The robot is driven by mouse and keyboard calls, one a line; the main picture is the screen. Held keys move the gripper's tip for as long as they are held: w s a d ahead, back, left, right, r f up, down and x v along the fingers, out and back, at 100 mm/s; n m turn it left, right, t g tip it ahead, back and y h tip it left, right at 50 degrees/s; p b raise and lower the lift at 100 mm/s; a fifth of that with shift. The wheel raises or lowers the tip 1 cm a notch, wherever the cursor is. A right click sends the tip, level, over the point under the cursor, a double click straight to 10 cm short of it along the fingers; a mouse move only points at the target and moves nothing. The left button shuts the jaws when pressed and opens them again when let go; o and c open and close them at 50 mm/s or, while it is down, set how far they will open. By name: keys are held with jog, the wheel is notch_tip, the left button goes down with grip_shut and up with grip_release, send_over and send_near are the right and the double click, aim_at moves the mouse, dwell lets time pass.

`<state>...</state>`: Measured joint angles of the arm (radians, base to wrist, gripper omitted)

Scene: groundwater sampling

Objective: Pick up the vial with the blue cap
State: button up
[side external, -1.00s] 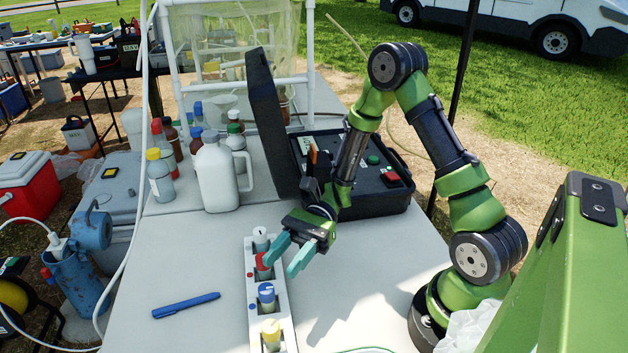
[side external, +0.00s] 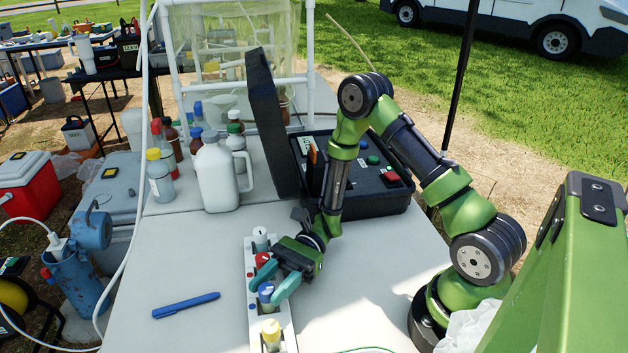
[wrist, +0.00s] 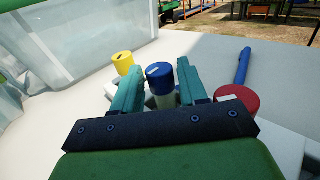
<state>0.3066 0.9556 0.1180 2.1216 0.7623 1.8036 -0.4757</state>
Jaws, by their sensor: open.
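The vial with the blue cap (side external: 266,291) stands upright in a white rack (side external: 255,318) on the table. In the wrist view the blue-capped vial (wrist: 160,78) stands between my two teal fingertips. My gripper (side external: 270,282) is open, its fingers on either side of this vial. I cannot tell whether they touch it. In the wrist view my gripper (wrist: 160,88) hides the lower part of the vial and much of the rack.
The same rack holds a yellow-capped vial (side external: 271,333), a red-capped vial (side external: 262,260) and a white-capped vial (side external: 260,238). A blue marker (side external: 186,305) lies left of the rack. A white jug (side external: 217,175) and a black open case (side external: 375,195) stand farther back.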

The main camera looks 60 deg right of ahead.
grip_shut()
jog(key=shift+r, duration=0.15)
jog(key=shift+r, duration=0.6)
notch_tip(320, 180, up, 2)
jog(key=shift+r, duration=0.15)
jog(key=s+d, duration=0.3)
jog(key=s, duration=0.4)
jog(key=s+d+r, duration=0.1)
jog(key=s+d, duration=0.2)
jog(key=s, duration=0.4)
jog(key=shift+s+d+r, duration=0.15)
jog(key=shift+s+d, duration=0.1)
jog(key=shift+s, duration=0.1)
